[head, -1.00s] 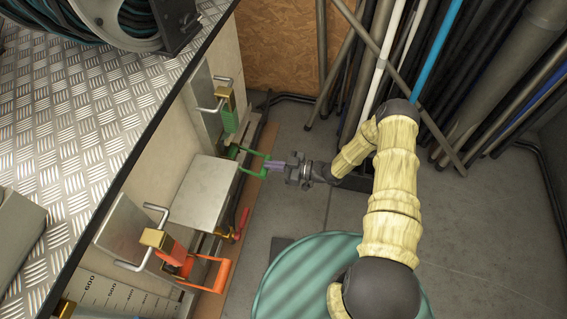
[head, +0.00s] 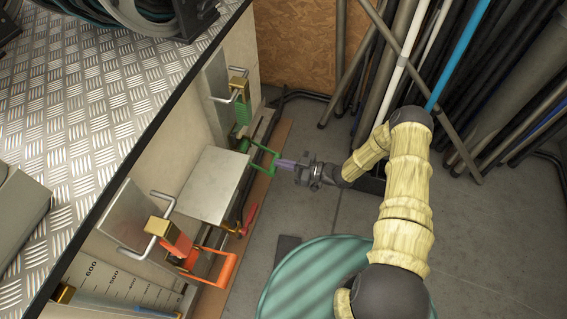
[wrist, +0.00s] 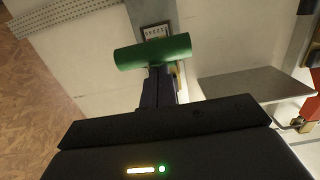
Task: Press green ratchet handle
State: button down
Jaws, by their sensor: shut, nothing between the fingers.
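The green ratchet handle (head: 262,157) is a U-shaped green frame. It sticks out to the right from below a green strap and brass fitting on the bench side. My gripper (head: 280,164) is shut, its purple-grey fingertips at the outer end of the handle. In the wrist view the handle's outer bar (wrist: 152,52) lies across the tips of my closed fingers (wrist: 160,80). They look touching or very close. The bar hides the ends of the fingertips.
An orange ratchet handle (head: 222,268) and a red lever (head: 250,216) stick out nearer the camera. A grey metal plate (head: 213,186) juts out between the green and orange handles. A teal round object (head: 320,280) stands on the floor below. Pipes (head: 400,60) lean at the back.

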jog(key=shift+f, duration=0.3)
jog(key=s+d+r+p, duration=0.1)
jog(key=d+r+p, duration=0.1)
jog(key=d, duration=0.3)
jog(key=s+d+r+p, duration=0.1)
jog(key=d+r+p, duration=0.1)
jog(key=d+p, duration=0.2)
jog(key=shift+v, duration=0.9)
jog(key=shift+s+r, duration=0.1)
